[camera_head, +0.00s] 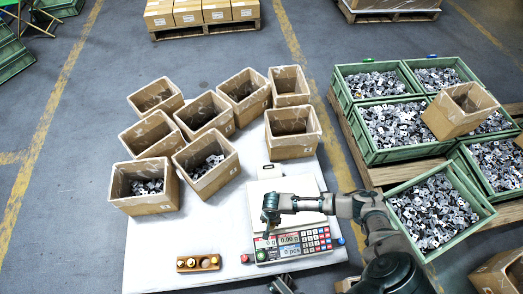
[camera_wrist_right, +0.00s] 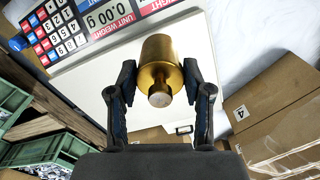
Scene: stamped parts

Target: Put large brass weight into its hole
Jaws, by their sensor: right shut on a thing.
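The large brass weight (camera_wrist_right: 160,62) is between the fingers of my right gripper (camera_wrist_right: 160,88) in the right wrist view, its small knob towards the wrist. My right gripper (camera_head: 268,216) is over the front left of the scale's pan in the head view, where the weight is too small to make out clearly. The wooden weight block (camera_head: 198,263) lies on the white table left of the scale, with small brass pieces in it; its holes are hard to make out. A dark part at the bottom edge may be my left gripper (camera_head: 282,285); its fingers are unclear.
The scale (camera_head: 294,243) has a red and blue panel; its display reads 0.00. Several open cardboard boxes (camera_head: 206,163) stand at the table's back left, some holding metal parts. Green crates (camera_head: 434,206) of parts stand to the right. The white table (camera_head: 160,240) is clear around the block.

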